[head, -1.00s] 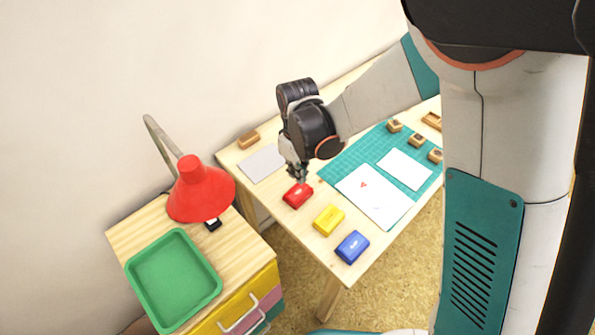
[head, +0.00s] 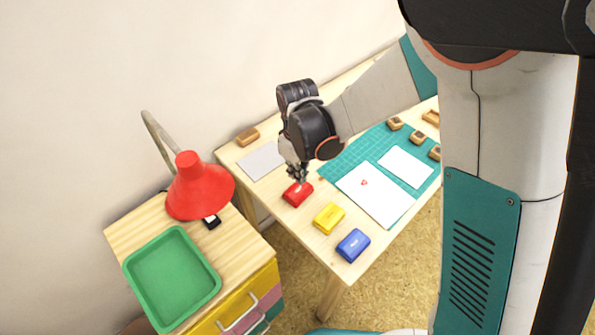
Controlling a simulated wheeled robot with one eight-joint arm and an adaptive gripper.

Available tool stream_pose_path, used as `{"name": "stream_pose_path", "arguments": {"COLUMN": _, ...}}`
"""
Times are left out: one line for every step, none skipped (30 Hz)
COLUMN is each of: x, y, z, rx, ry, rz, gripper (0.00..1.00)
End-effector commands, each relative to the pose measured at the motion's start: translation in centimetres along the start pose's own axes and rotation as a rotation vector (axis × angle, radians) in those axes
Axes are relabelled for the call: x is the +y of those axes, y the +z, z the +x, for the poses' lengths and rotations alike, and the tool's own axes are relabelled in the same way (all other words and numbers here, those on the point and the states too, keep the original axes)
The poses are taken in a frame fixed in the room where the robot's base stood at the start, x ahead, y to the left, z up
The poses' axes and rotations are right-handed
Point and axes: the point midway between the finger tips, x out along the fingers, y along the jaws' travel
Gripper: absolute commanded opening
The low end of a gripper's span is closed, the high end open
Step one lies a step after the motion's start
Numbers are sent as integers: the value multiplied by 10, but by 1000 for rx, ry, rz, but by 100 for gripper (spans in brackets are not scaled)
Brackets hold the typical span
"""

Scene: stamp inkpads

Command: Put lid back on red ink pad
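The red ink pad (head: 298,195) sits at the left end of the wooden table, with red on top. Its lid cannot be told apart from the pad at this size. My gripper (head: 298,179) points down right over the pad's back edge, at or touching its top. Its fingers are small and dark, and I cannot tell whether they are open or shut on the lid.
The yellow pad (head: 329,218) and blue pad (head: 353,245) stand in a row toward the front edge. White paper with a red mark (head: 377,196) lies on the teal mat (head: 345,158). A grey sheet (head: 262,161) and wooden block (head: 247,137) lie behind. A red lamp (head: 200,190) stands left.

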Motion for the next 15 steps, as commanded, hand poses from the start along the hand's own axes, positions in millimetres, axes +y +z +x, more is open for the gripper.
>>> {"name": "stream_pose_path", "arguments": {"x": 0, "y": 0, "z": 2, "rx": 0, "ry": 0, "rz": 0, "gripper": 0}}
{"name": "stream_pose_path", "arguments": {"x": 0, "y": 0, "z": 3, "rx": 0, "ry": 0, "rz": 0, "gripper": 0}}
{"name": "stream_pose_path", "arguments": {"x": 0, "y": 0, "z": 4, "rx": 0, "ry": 0, "rz": 0, "gripper": 0}}
{"name": "stream_pose_path", "arguments": {"x": 0, "y": 0, "z": 5, "rx": 0, "ry": 0, "rz": 0, "gripper": 0}}
{"name": "stream_pose_path", "arguments": {"x": 0, "y": 0, "z": 6, "rx": 0, "ry": 0, "rz": 0, "gripper": 0}}
{"name": "stream_pose_path", "arguments": {"x": 0, "y": 0, "z": 7, "rx": 0, "ry": 0, "rz": 0, "gripper": 0}}
{"name": "stream_pose_path", "arguments": {"x": 0, "y": 0, "z": 8, "rx": 0, "ry": 0, "rz": 0, "gripper": 0}}
{"name": "stream_pose_path", "arguments": {"x": 0, "y": 0, "z": 9, "rx": 0, "ry": 0, "rz": 0, "gripper": 0}}
{"name": "stream_pose_path", "arguments": {"x": 0, "y": 0, "z": 10, "rx": 0, "ry": 0, "rz": 0, "gripper": 0}}
{"name": "stream_pose_path", "arguments": {"x": 0, "y": 0, "z": 11, "rx": 0, "ry": 0, "rz": 0, "gripper": 0}}
{"name": "stream_pose_path", "arguments": {"x": 0, "y": 0, "z": 11, "rx": 0, "ry": 0, "rz": 0, "gripper": 0}}
{"name": "stream_pose_path", "arguments": {"x": 0, "y": 0, "z": 12, "rx": 0, "ry": 0, "rz": 0, "gripper": 0}}
{"name": "stream_pose_path", "arguments": {"x": 0, "y": 0, "z": 13, "rx": 0, "ry": 0, "rz": 0, "gripper": 0}}
{"name": "stream_pose_path", "arguments": {"x": 0, "y": 0, "z": 14, "rx": 0, "ry": 0, "rz": 0, "gripper": 0}}
{"name": "stream_pose_path", "arguments": {"x": 0, "y": 0, "z": 15, "rx": 0, "ry": 0, "rz": 0, "gripper": 0}}
